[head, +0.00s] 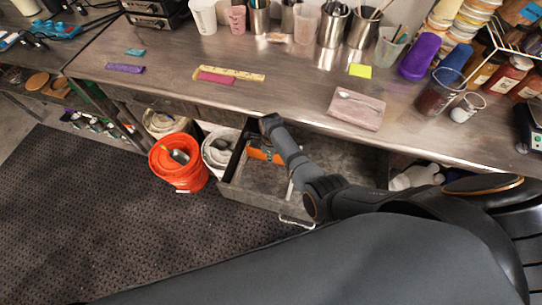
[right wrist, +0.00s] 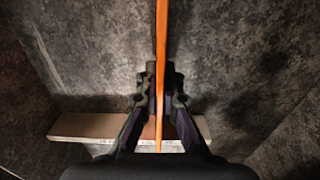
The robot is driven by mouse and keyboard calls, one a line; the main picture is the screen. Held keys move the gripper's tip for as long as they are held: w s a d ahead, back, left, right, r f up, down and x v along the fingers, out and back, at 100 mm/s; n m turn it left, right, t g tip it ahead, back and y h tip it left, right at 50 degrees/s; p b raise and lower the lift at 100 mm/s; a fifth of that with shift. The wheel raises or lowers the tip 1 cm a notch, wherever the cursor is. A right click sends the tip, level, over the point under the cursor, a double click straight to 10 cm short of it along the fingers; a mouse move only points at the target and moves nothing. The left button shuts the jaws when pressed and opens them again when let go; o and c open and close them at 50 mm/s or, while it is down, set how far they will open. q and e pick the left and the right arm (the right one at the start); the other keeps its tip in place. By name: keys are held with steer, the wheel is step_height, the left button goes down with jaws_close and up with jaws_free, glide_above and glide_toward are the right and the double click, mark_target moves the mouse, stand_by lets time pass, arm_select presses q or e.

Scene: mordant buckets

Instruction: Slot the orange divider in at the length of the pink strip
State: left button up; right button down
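The orange divider (head: 263,155) is inside the open drawer (head: 262,200), near its left end. In the right wrist view the divider (right wrist: 161,55) is seen edge-on as a thin upright strip between the fingers of my right gripper (right wrist: 160,85), which are shut on it. In the head view my right arm reaches down over the drawer, and its gripper is mostly dark and hard to make out. The pink strip (head: 216,79) lies on the bench against a yellow ruler (head: 245,74). My left gripper is not in view.
A purple strip (head: 125,68) and a teal strip (head: 135,52) lie on the bench left of the ruler. An orange bucket (head: 178,171) and a white bucket (head: 217,158) stand left of the drawer. A pink tray (head: 356,119) sits on the bench.

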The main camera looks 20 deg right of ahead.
steer(key=c, duration=1.4)
jaws_free()
steer(key=shift+c, duration=0.2)
steer(key=shift+w+r, duration=0.1)
steer(key=shift+r, duration=0.3)
step_height(320, 180, up, 11)
steer(key=shift+r, duration=0.1)
